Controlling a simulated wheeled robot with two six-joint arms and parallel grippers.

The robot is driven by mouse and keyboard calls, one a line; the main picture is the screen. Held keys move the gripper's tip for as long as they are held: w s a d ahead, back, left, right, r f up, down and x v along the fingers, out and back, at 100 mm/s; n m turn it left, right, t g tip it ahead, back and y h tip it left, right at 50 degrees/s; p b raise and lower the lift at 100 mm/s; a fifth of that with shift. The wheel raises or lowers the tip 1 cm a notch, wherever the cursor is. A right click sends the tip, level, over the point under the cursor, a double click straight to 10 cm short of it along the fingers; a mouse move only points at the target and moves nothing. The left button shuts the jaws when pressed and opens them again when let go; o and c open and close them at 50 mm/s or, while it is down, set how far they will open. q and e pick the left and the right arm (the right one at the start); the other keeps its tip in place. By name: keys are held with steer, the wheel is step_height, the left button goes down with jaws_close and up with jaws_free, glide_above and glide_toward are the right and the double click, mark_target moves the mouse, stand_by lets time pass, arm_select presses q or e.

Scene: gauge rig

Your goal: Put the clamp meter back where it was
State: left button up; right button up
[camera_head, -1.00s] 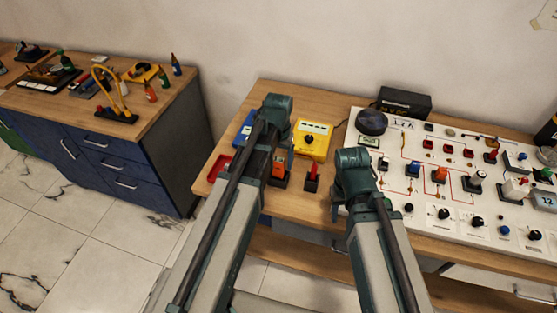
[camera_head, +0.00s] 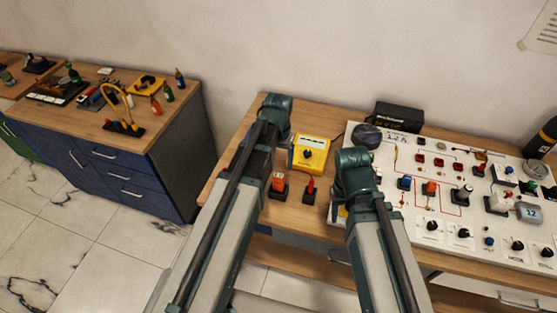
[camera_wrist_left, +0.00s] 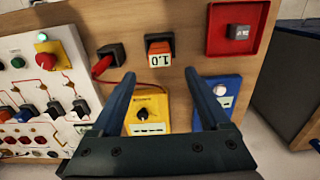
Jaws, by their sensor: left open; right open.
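I cannot tell for sure which thing is the clamp meter. An orange device (camera_head: 278,181) stands in a black base on the table; in the left wrist view the orange device (camera_wrist_left: 159,56) shows a "1.0" label. A red-and-black piece (camera_head: 309,189) stands beside it. My left gripper (camera_wrist_left: 160,76) is open and empty; its fingers span the view above the table, with the orange device showing beyond the gap between the tips. In the head view my left arm hides this gripper. My right arm shows in the head view, but its gripper is hidden.
A yellow meter (camera_head: 311,153) lies behind the orange device. A red tray (camera_wrist_left: 215,46) and a blue device (camera_wrist_left: 219,92) show in the wrist view. The white panel (camera_head: 410,224) with knobs fills the right. A blue cabinet (camera_head: 112,163) with tools stands left.

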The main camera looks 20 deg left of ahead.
arm_select(q)
steer(key=s+d+r+m+y+p, duration=0.1)
steer(key=s+d+r+m+p, duration=0.1)
steer(key=s+d, duration=0.8)
steer(key=s+r+m, duration=0.1)
steer(key=s+r, duration=0.1)
steer(key=s, duration=0.2)
steer(key=shift+s+d+p, duration=0.2)
steer(key=shift+d+p, duration=0.05)
steer(key=shift+p, duration=0.1)
arm_select(e)
step_height(320, 180, up, 4)
steer(key=shift+f, duration=0.1)
arm_select(q)
steer(key=shift+f, duration=0.1)
step_height(320, 180, down, 10)
steer(key=b, duration=1)
arm_select(e)
step_height(320, 180, down, 10)
steer(key=shift+c, duration=0.3)
